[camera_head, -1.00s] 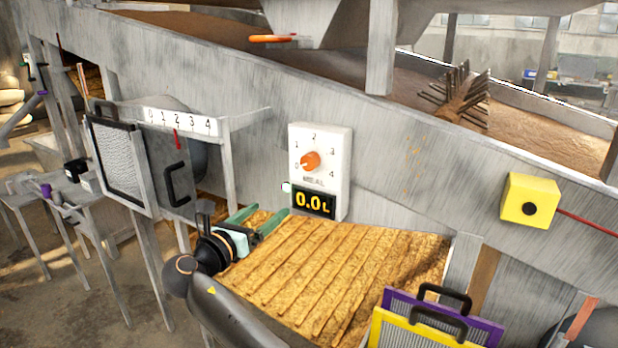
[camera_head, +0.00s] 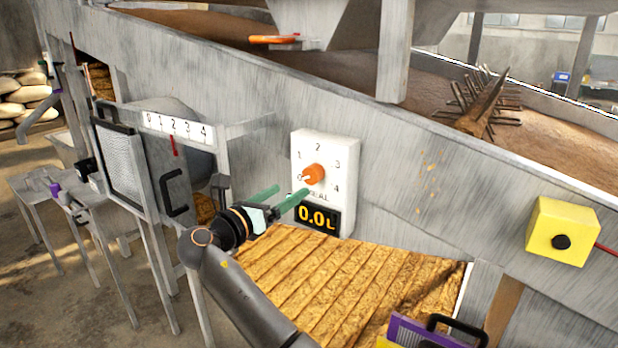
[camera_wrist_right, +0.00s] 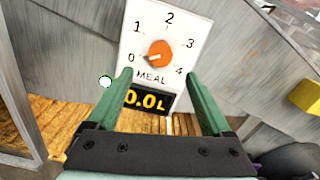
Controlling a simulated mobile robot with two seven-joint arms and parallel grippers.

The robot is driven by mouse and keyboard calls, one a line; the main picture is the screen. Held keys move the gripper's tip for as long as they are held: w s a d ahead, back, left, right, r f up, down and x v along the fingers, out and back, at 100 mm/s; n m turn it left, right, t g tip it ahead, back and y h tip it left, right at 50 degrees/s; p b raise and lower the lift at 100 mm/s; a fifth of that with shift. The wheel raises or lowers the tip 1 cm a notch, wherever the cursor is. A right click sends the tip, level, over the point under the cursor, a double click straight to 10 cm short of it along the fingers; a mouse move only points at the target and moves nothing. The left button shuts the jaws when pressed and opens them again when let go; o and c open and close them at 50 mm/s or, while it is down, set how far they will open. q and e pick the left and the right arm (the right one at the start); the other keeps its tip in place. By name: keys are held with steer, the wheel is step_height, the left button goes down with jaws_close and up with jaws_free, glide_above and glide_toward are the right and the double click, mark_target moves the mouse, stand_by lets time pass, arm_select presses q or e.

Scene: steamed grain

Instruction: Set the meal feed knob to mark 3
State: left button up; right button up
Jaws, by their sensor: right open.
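The meal feed knob (camera_head: 313,174) is a round orange dial on a white panel (camera_head: 345,165) with marks 0 to 4. In the right wrist view the knob (camera_wrist_right: 160,53) has its pale pointer toward 0. A display (camera_head: 319,217) below it reads 0.0L. My right gripper (camera_head: 283,198) has green fingers and is open and empty, just left of and below the knob in the head view. In the right wrist view the fingertips (camera_wrist_right: 160,75) are spread below the knob, apart from it. My left gripper is not in view.
A bed of ridged golden grain (camera_head: 350,290) lies below the panel. A gate with a 0 to 4 scale (camera_head: 178,129) stands at left. A yellow box with a black button (camera_head: 563,228) is at right.

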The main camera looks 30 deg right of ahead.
mark_target(309, 178)
steer(key=x, duration=0.9)
jaws_close()
stand_by(0.4)
